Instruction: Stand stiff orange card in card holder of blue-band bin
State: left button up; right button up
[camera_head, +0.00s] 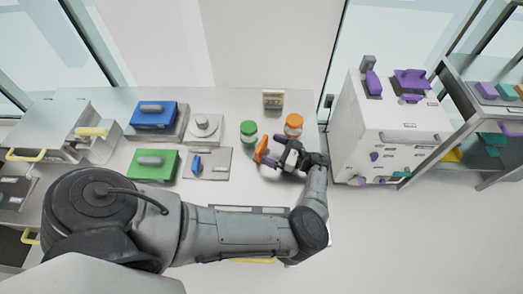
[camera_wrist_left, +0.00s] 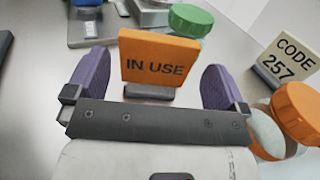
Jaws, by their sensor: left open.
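The orange card (camera_head: 261,150) stands upright on the table, in front of my left gripper. In the left wrist view the card (camera_wrist_left: 158,58) reads "IN USE" and rises from a small grey base (camera_wrist_left: 149,92). My left gripper (camera_head: 268,150) is open, with its two purple fingers (camera_wrist_left: 157,78) on either side of the card. Gaps show between the card and both fingers in the wrist view. I cannot pick out a blue-band bin or its card holder in either view. My right gripper is not in view.
An orange-lidded jar (camera_head: 294,122) stands close to my left gripper, near a "CODE 257" sign (camera_wrist_left: 288,58). A green-lidded jar (camera_head: 248,130) stands beyond the card. Blue (camera_head: 154,115) and green (camera_head: 152,165) blocks lie left. A white cabinet (camera_head: 392,128) stands right.

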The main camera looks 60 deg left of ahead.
aim_at(264, 146)
pick_arm(q)
jog(key=p+x, duration=0.1)
jog(key=x, duration=0.2)
jog(key=shift+s+a, duration=0.25)
jog(key=shift+s, duration=0.05)
jog(key=shift+x, duration=0.75)
jog(key=shift+f, duration=0.15)
jog(key=shift+c, duration=0.3)
jog(key=c, duration=0.7)
